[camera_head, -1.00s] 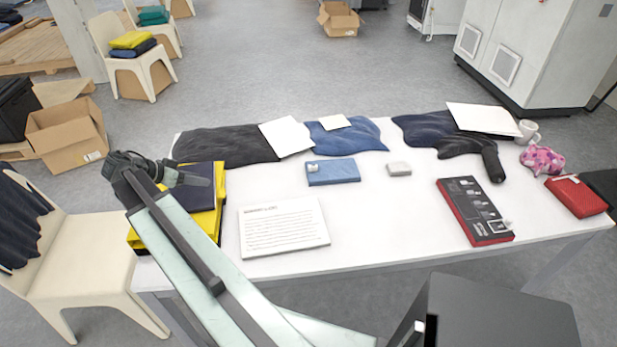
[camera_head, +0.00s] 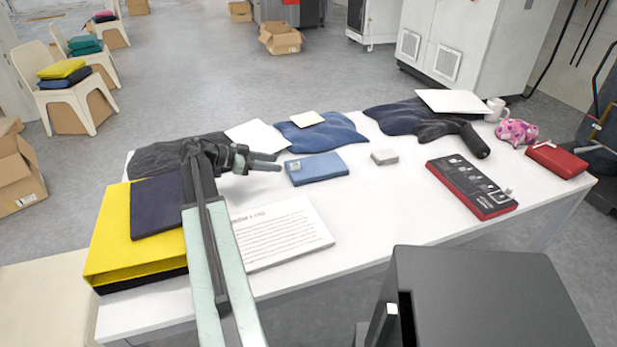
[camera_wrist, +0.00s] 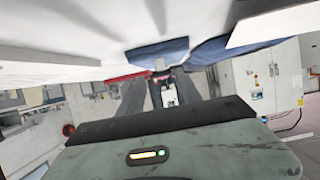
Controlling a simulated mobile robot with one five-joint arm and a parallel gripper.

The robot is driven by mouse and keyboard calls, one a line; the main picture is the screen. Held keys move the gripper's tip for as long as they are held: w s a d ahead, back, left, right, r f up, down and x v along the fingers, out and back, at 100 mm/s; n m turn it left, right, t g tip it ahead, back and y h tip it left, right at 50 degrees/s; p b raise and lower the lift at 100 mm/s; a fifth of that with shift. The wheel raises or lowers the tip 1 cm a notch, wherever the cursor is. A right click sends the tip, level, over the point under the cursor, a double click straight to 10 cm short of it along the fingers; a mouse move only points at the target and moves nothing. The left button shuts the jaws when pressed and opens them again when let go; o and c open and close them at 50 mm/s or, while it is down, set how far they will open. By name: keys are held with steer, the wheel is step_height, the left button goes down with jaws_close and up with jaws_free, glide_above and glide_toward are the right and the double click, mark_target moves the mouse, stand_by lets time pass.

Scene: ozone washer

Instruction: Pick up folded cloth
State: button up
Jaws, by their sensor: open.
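A blue folded cloth (camera_head: 316,168) with a small pale tag lies flat on the white table, near its middle. My gripper (camera_head: 278,161) is open and empty just left of it, its fingers pointing right toward its tagged end. In the wrist view the blue folded cloth (camera_wrist: 157,52) shows ahead of my two spread fingers (camera_wrist: 160,88). Whether the fingers touch it cannot be told. A dark navy folded cloth (camera_head: 157,208) lies on a larger yellow folded cloth (camera_head: 112,235) at the table's left end. My arm partly covers the right edge of that stack.
On the white table (camera_head: 385,215) lie a printed sheet (camera_head: 285,232), a grey block (camera_head: 384,157), a red-edged board (camera_head: 470,187), loose dark and blue cloths, and a white mug (camera_head: 496,109). A red folded item (camera_head: 556,160) sits at the right end.

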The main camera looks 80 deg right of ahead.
mark_target(295, 164)
steer(key=shift+b+x, duration=0.35)
steer(key=shift+x, duration=0.65)
steer(key=x, duration=0.2)
steer(key=b+x, duration=0.1)
steer(key=x, duration=0.3)
steer(key=shift+d+r, duration=0.1)
steer(key=shift+r, duration=0.25)
jaws_close()
